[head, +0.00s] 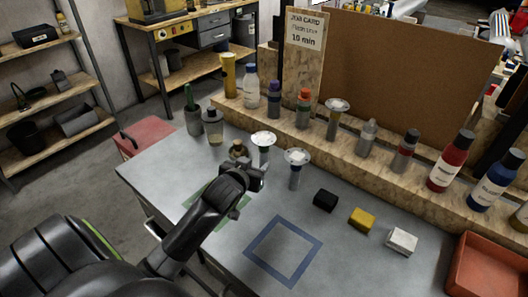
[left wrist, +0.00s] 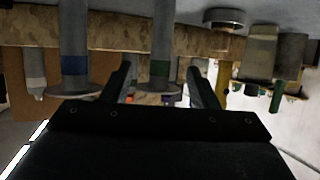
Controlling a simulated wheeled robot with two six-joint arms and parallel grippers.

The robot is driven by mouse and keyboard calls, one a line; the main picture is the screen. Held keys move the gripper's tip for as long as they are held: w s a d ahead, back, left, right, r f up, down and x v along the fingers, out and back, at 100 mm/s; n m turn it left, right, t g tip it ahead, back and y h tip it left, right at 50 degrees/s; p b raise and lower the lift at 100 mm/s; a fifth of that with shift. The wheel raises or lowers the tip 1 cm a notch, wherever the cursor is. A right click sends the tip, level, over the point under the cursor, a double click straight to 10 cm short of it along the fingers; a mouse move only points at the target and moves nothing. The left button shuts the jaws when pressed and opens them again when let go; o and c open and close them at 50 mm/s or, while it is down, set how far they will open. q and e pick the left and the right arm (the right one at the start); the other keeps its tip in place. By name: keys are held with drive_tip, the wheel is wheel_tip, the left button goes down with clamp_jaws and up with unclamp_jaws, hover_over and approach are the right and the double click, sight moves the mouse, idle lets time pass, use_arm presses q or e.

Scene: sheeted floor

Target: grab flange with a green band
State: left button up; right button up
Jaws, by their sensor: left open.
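The flange with a green band (head: 264,139) stands upright on the grey bench, its wide pale disc on top and its stem below. In the left wrist view, which is upside down, its green-banded stem (left wrist: 161,45) shows between my two fingers. A similar flange with a blue band (head: 296,157) stands to its right; it also shows in the left wrist view (left wrist: 74,40). My left gripper (head: 257,172) is open and empty, just on the near side of the green-banded flange. I cannot tell how far the fingers reach along it. My right gripper is not in view.
A small brass-coloured part (head: 238,150) and a jar (head: 213,127) stand left of the flange. Black (head: 325,200), yellow (head: 362,220) and white (head: 402,240) blocks lie to the right. A wooden ledge (head: 315,132) with bottles and another flange (head: 337,106) runs behind. The blue square's inside is clear.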

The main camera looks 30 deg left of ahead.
sight(263, 157)
use_arm(q)
drive_tip(key=x, duration=0.6)
drive_tip(key=shift+w+a+f, duration=0.1)
drive_tip(key=shift+w+f, duration=0.05)
drive_tip(key=shift+w, duration=0.05)
drive_tip(key=shift+p+x, duration=0.4)
drive_tip(key=shift+x, duration=0.4)
drive_tip(key=x, duration=0.3)
drive_tip(key=shift+s+f, duration=0.2)
drive_tip(key=shift+f, duration=0.1)
drive_tip(key=shift+x, duration=0.8)
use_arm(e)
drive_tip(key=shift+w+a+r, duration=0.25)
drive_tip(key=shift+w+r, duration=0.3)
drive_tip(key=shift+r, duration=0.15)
use_arm(q)
drive_tip(key=shift+s, duration=0.1)
drive_tip(key=shift+c, duration=0.3)
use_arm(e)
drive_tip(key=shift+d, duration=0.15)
